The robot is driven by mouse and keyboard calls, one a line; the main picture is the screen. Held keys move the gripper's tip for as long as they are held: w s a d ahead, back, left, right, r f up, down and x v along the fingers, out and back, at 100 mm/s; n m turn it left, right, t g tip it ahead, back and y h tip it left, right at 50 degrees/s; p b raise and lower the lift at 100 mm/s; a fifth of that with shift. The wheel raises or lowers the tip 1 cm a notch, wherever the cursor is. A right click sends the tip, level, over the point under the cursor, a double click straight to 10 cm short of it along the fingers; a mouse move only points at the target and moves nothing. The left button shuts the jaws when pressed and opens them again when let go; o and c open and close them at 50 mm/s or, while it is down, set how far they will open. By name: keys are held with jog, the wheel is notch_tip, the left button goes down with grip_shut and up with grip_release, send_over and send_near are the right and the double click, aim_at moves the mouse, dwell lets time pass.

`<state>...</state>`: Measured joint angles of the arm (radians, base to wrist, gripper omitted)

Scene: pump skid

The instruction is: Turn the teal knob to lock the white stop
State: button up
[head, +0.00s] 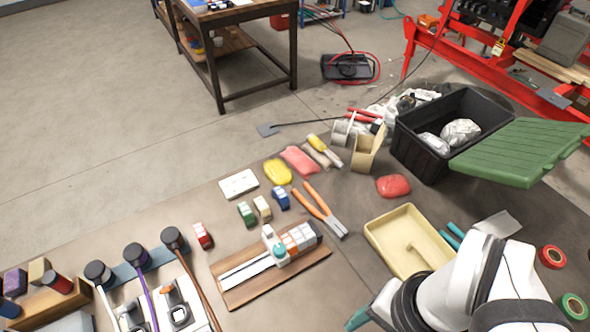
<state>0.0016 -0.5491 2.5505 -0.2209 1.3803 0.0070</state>
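The teal knob (279,250) is small and sits on a pale block on a rail, at the lower middle of the head view. The white stop (268,232) appears to be the white piece beside the knob; its exact outline is too small to tell. The metal rail (246,271) lies on a brown wooden board (242,296). My gripper (362,314) is at the bottom edge, right of the board and apart from the knob. A teal part shows at its end; its fingers are mostly hidden.
Pliers with orange handles (324,210) lie beyond the board's right end. A yellow tray (384,226) is to the right, near my arm. Small coloured blocks, including a red one (202,236), stand behind the board. Black-capped cables (99,273) stand left.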

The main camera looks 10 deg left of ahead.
jog(key=w+a+r+n, duration=0.2)
jog(key=w+a+n, duration=0.25)
jog(key=w, duration=0.35)
jog(key=n+h, duration=0.2)
jog(key=n, duration=0.6)
send_near(279, 248)
notch_tip(279, 248, down, 8)
jog(key=shift+d+r, duration=0.15)
jog(key=shift+r, duration=0.05)
jog(key=shift+f+y, duration=0.3)
jog(key=shift+f, duration=0.4)
grip_shut()
